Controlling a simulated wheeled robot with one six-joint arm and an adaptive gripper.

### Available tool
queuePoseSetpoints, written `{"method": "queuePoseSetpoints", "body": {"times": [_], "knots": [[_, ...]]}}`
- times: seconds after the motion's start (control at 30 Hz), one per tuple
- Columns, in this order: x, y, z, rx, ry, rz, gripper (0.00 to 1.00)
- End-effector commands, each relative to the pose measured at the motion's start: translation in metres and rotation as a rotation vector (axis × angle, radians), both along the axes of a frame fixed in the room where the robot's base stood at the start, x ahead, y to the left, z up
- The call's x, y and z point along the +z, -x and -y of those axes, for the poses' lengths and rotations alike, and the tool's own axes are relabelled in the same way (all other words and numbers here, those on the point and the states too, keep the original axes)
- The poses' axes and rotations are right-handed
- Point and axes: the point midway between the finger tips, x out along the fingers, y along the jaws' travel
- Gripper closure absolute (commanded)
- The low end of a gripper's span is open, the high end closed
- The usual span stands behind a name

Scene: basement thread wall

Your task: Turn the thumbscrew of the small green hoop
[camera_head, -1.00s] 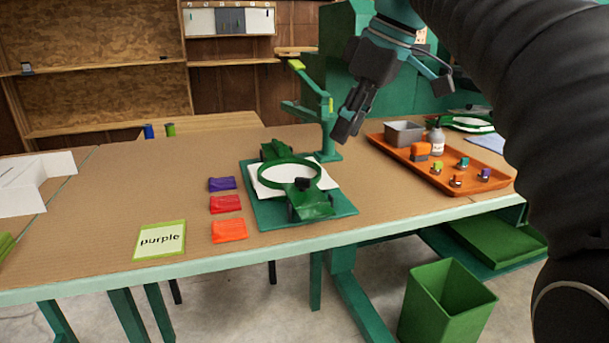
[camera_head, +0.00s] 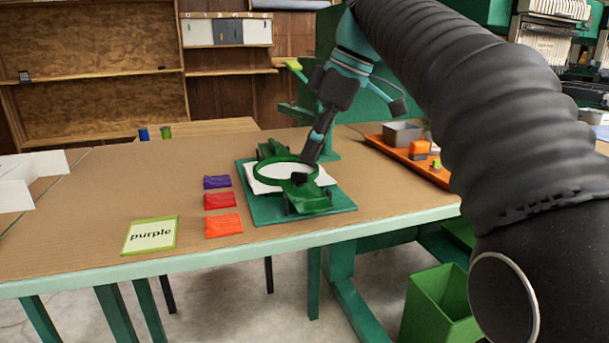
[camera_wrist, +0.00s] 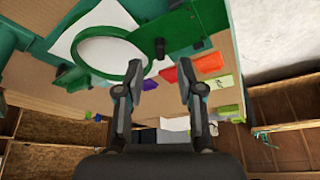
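A green hoop (camera_head: 262,175) lies over white cloth (camera_head: 324,178) on a green base plate (camera_head: 340,202) on the table. A dark knob, seemingly its thumbscrew (camera_head: 299,179), sits at the hoop's near right side. In the wrist view the hoop (camera_wrist: 78,58) is at upper left and the dark knob (camera_wrist: 160,48) stands at its right edge, beyond my fingertips. My gripper (camera_head: 311,152) is above the hoop's far right side. In the wrist view my gripper (camera_wrist: 159,76) is open with nothing between its fingers. Contact with the knob is not visible.
Purple (camera_head: 217,182), red (camera_head: 220,201) and orange (camera_head: 224,225) packets lie left of the plate, near a "purple" card (camera_head: 150,235). An orange tray (camera_head: 373,140) with small items is at right, partly hidden by my arm.

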Motion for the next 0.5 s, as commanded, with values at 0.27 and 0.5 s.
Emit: {"method": "queuePoseSetpoints", "body": {"times": [0.27, 0.5], "knots": [[-0.034, -0.003, -0.014, 0.000, 0.000, -0.001, 0.62], [-0.041, -0.004, -0.017, 0.000, 0.000, 0.000, 0.62]]}}
